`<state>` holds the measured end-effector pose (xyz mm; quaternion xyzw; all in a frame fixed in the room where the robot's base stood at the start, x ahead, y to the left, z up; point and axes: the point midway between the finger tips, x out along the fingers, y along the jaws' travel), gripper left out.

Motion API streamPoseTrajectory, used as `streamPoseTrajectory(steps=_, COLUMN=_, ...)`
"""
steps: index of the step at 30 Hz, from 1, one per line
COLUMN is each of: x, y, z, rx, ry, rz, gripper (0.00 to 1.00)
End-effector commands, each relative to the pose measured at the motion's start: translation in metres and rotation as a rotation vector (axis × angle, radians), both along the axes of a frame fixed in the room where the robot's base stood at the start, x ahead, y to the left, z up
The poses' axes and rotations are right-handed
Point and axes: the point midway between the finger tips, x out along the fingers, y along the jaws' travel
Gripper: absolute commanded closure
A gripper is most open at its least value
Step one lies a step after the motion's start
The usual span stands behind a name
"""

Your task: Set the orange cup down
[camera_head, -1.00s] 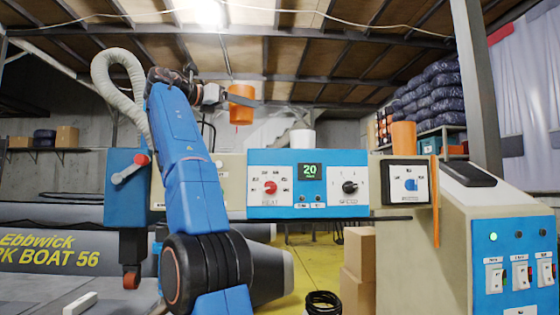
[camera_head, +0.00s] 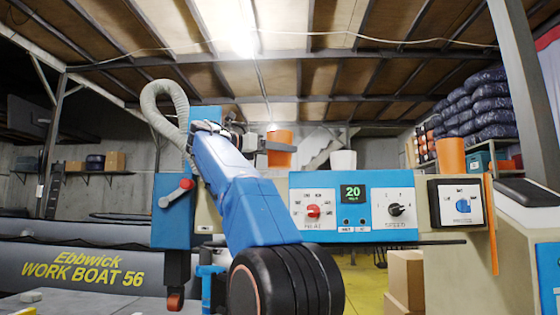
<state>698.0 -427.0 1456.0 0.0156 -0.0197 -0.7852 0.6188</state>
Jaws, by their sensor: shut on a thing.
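My gripper (camera_head: 268,147) is at the end of my raised blue arm and is shut on an orange cup (camera_head: 281,157). The held cup looks upright. In the picture its bottom is close to the top edge of the blue control panel (camera_head: 357,207); I cannot tell whether it touches or how far in depth it is. A second orange cup (camera_head: 451,155) stands upright on top of the machine at the right.
A white cup (camera_head: 343,160) stands on the machine's top, right of the held cup. The top between the white cup and the second orange cup looks clear. A grey boat (camera_head: 90,265) lies at the left. Cardboard boxes (camera_head: 405,275) stand below the panel.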

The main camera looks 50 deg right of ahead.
Motion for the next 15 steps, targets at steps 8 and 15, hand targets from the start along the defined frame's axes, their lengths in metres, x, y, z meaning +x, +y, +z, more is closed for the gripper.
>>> streamPoseTrajectory(steps=8, x=0.0, y=0.0, z=-0.027, rx=0.0, ry=0.002, rz=0.0, gripper=0.64)
streamPoseTrajectory(steps=15, x=0.0, y=0.0, z=-0.029, rx=0.0, ry=0.001, rz=0.0, gripper=0.64)
